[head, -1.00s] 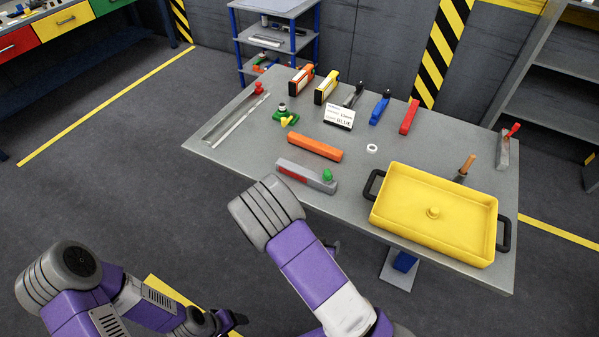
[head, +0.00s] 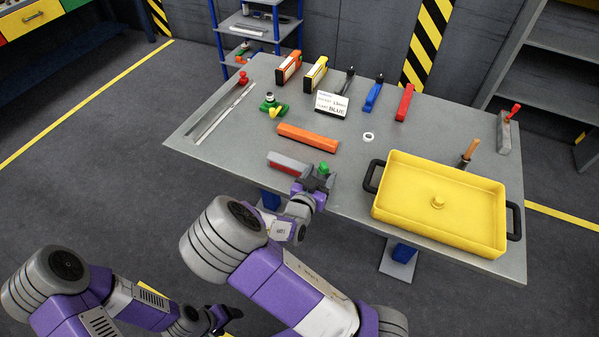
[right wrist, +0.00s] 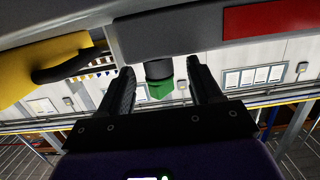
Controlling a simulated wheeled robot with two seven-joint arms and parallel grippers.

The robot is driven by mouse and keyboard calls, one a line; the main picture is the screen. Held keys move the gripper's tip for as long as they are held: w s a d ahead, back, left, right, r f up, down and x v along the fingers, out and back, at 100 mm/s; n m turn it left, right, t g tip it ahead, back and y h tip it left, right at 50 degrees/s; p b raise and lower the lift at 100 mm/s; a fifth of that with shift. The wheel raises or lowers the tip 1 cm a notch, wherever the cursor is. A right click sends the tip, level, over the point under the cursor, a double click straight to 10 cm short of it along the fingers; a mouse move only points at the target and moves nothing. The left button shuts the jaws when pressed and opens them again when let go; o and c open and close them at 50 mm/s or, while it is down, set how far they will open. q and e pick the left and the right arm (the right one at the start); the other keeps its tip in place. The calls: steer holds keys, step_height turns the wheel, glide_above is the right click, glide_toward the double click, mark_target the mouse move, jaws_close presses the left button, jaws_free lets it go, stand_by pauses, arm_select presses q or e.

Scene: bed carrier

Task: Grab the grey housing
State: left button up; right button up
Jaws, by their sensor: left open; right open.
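The grey housing (head: 289,158) lies at the front edge of the grey table, with a red panel on its side and a green knob (head: 323,168) at its right end. In the right wrist view the grey housing (right wrist: 180,32) crosses the top, and the green knob (right wrist: 160,89) shows between the fingers. My right gripper (head: 318,182) is open at the housing's right end and hides part of it; in the right wrist view its fingers (right wrist: 164,80) stand apart. I cannot tell whether they touch it. My left gripper (head: 225,317) is open, low at the front, away from the table.
An orange bar (head: 308,138) lies just behind the housing. A yellow tray (head: 438,175) with black handles stands to the right. A white ring (head: 368,137), a label card (head: 331,104) and several coloured tools lie farther back. The table (head: 218,138) has free room at left.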

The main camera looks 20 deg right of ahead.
steer(key=shift+w+d, duration=0.3)
steer(key=shift+d, duration=0.15)
jaws_close()
steer(key=shift+r, duration=0.1)
